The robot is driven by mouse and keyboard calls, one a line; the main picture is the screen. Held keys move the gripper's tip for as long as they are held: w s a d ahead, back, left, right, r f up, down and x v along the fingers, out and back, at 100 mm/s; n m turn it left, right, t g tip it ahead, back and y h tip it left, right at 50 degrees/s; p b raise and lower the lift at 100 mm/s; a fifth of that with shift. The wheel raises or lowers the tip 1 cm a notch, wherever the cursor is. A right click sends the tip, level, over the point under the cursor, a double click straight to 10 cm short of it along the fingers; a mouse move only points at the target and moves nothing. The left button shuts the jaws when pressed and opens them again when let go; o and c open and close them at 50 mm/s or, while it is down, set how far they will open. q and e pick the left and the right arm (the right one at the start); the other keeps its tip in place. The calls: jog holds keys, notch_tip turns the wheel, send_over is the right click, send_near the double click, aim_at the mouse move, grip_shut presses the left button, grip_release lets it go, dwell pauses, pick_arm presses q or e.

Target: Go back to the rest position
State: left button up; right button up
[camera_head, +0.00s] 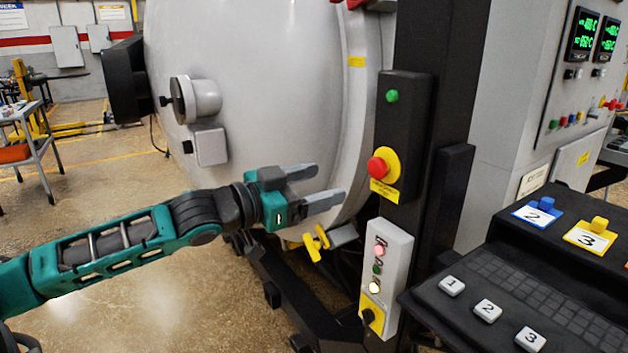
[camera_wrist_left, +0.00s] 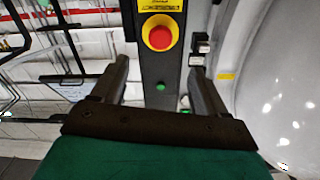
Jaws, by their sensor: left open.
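My left gripper (camera_head: 325,186) reaches in from the left in the head view, its two grey fingers apart with nothing between them. It is in front of the vacuum furnace's rounded grey body (camera_head: 265,80), left of the black post (camera_head: 405,130) with a red emergency button (camera_head: 378,167) and a green button (camera_head: 392,96). In the left wrist view, the open fingers (camera_wrist_left: 160,85) frame a dark post with a red button (camera_wrist_left: 159,36) on a yellow ring and a green button (camera_wrist_left: 160,87). My right gripper is not in view.
A yellow valve handle (camera_head: 316,243) lies below the fingers. A grey switch box (camera_head: 388,270) with a lit lamp is on the post's lower part. A black console (camera_head: 510,290) with numbered buttons stands at right. A cart (camera_head: 30,140) stands at far left; floor between is clear.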

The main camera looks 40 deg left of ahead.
pick_arm(q)
jog(key=shift+s+a, duration=0.15)
jog(key=shift+s, duration=0.2)
dwell(0.4)
jog(key=s+d+f+n+g+y, duration=0.1)
jog(key=s+f+n+y, duration=0.15)
jog(key=f, duration=0.85)
jog(key=s+d+f+n+g+y, duration=0.1)
jog(key=s+f, duration=0.2)
jog(key=f, duration=0.8)
jog(key=s+d+f+g, duration=0.2)
jog(key=s+d+f, duration=0.3)
jog(key=f, duration=0.3)
jog(key=s+d+f+g+y, duration=0.1)
jog(key=s+d+f, duration=0.5)
jog(key=s+f, duration=0.1)
jog(key=shift+f+n+g, duration=0.35)
jog(key=shift+f+g, duration=0.05)
jog(key=shift+f, duration=0.05)
